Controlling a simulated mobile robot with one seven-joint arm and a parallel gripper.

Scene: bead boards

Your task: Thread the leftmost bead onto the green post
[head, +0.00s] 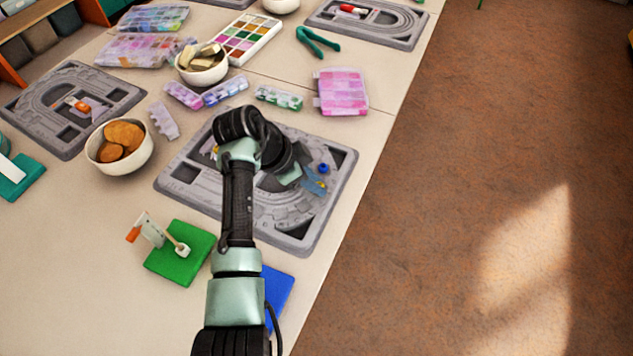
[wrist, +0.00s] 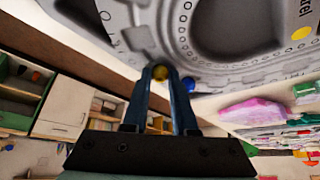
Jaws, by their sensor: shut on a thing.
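My gripper (head: 318,181) is over the right part of the grey bead board (head: 345,165). In the wrist view its fingers (wrist: 161,75) are shut on a yellow bead (wrist: 160,73). A blue bead (head: 323,168) is close beside the fingertips on the board; it also shows in the wrist view (wrist: 188,84). A yellow spot (head: 215,150), perhaps another bead, shows at the board's left, partly behind my arm. The green base (head: 195,238) is at the lower left, with a pale fitting and thin rod (head: 176,240) on it. My arm hides much of the board.
A blue base (head: 278,290) is partly behind my arm. A bowl of brown discs (head: 148,153) stands left of the board. Several bead cases, a pink case (head: 341,92) and green pliers (head: 316,42) lie behind. The table's right edge is close to the board.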

